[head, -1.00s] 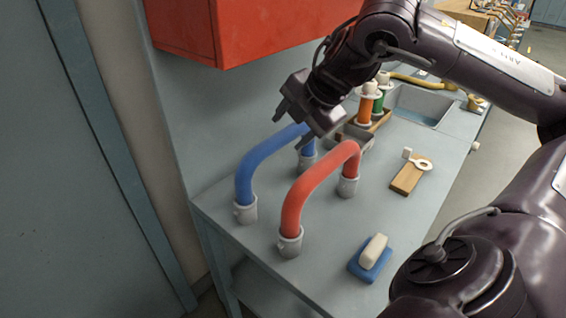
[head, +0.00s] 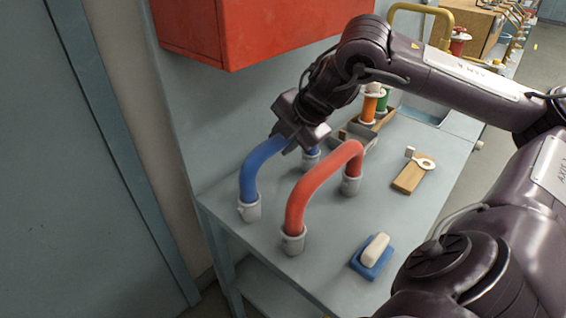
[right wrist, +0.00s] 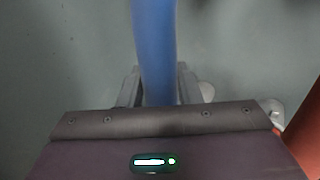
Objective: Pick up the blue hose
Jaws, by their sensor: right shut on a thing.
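The blue hose (head: 256,166) arches over the bench near the wall, with a grey fitting (head: 250,209) at its near end and its far end partly hidden behind my gripper. My right gripper (head: 287,138) is at the top of the arch, shut on the blue hose. In the right wrist view the hose (right wrist: 154,50) runs down between the two grey fingers (right wrist: 158,88). The hose still stands on the bench. My left gripper is not in view.
A red hose (head: 318,178) arches close beside the blue one. A red cabinet (head: 245,35) hangs above. The bench front is mostly clear.

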